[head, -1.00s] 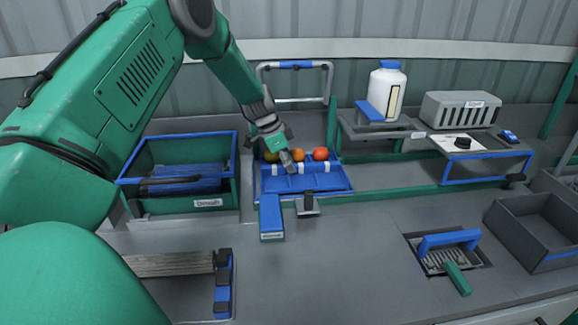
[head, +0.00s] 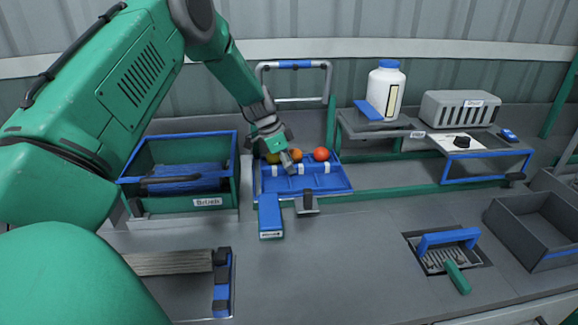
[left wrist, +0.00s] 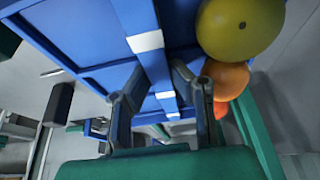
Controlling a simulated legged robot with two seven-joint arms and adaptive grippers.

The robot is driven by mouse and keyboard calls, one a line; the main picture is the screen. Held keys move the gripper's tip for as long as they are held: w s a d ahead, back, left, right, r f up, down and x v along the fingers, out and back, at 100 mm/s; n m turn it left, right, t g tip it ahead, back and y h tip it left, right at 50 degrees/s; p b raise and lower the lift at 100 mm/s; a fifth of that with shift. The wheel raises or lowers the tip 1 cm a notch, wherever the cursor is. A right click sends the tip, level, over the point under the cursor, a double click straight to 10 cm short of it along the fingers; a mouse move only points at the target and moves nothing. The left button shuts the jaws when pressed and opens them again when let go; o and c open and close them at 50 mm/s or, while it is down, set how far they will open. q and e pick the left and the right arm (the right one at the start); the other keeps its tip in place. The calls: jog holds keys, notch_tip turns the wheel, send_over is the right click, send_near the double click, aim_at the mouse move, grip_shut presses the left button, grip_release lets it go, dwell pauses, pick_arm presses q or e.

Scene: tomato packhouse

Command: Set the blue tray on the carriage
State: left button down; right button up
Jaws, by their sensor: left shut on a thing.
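The blue tray (head: 322,182) lies on the worktop in the middle of the head view. A yellow-green tomato (head: 272,157), an orange one (head: 296,155) and a red one (head: 321,154) sit along its far side. My left gripper (head: 288,163) reaches down over the tray's far left part. In the left wrist view my left gripper (left wrist: 155,92) is shut on a blue bar with white bands, which looks part of the tray (left wrist: 85,40). I cannot tell which part is the carriage or whether the tray touches it. My right gripper is not in view.
A grey arch handle (head: 327,88) stands behind the tray. A green bin (head: 180,202) is at its left. A blue block (head: 271,217) and a grey stop (head: 307,204) stand in front. A green rail (head: 420,192) runs right. The front worktop is mostly clear.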

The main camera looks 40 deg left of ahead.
pick_arm(q)
jog(key=shift+a+f, duration=0.1)
jog(key=shift+f, duration=0.1)
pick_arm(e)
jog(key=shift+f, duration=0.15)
pick_arm(q)
jog(key=c, duration=1.4)
grip_release()
jog(key=shift+a, duration=0.15)
jog(key=shift+c, duration=0.2)
jog(key=shift+o, duration=0.5)
jog(key=shift+a+f, duration=0.15)
jog(key=shift+a, duration=0.1)
jog(key=shift+d, duration=0.1)
jog(key=c, duration=0.3)
jog(key=shift+d, duration=0.2)
jog(key=shift+c, duration=0.2)
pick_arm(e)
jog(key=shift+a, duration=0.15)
